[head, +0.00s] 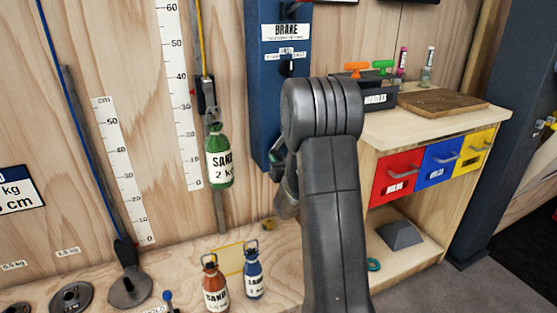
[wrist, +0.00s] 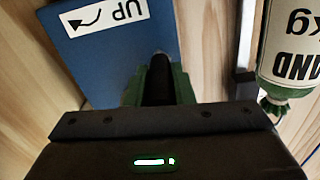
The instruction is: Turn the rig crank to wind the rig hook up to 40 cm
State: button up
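The rig hook (head: 211,114) hangs on a yellow line below a black block, close to the 30 mark of the right-hand scale (head: 181,100). A green 2 kg sand bottle (head: 219,160) hangs from it and also shows upside down in the wrist view (wrist: 290,50). The rig crank's black handle (wrist: 159,78) stands out at the blue panel (wrist: 105,45), below an UP arrow label. My gripper (wrist: 159,92) has its green fingers closed on both sides of the handle. In the head view my arm hides the crank and most of the gripper.
An orange bottle (head: 215,287) and a blue bottle (head: 254,274) stand on the ledge below the hanging bottle. A workbench (head: 390,124) with coloured drawers stands to the right of my arm. The BRAKE label (head: 286,31) is higher on the blue panel.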

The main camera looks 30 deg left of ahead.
grip_shut()
jog(key=shift+s+a+r+m, duration=0.1)
jog(key=shift+r+m, duration=0.1)
jog(key=shift+m, duration=0.2)
jog(key=r+m, duration=0.1)
jog(key=s+a+r+m, duration=0.1)
jog(key=m, duration=0.1)
jog(key=r+m, duration=0.1)
jog(key=shift+s+a+r+m, duration=0.2)
jog(key=shift+s+a+m, duration=0.05)
jog(key=shift+s+m, duration=0.15)
jog(key=shift+s+a+r+m+p, duration=0.1)
jog(key=shift+r+m+p, duration=0.1)
jog(key=shift+r+m, duration=0.7)
jog(key=shift+s+a+r+m+p, duration=0.1)
jog(key=shift+r+m+p, duration=0.1)
jog(key=shift+r+m, duration=0.65)
jog(key=shift+r, duration=0.1)
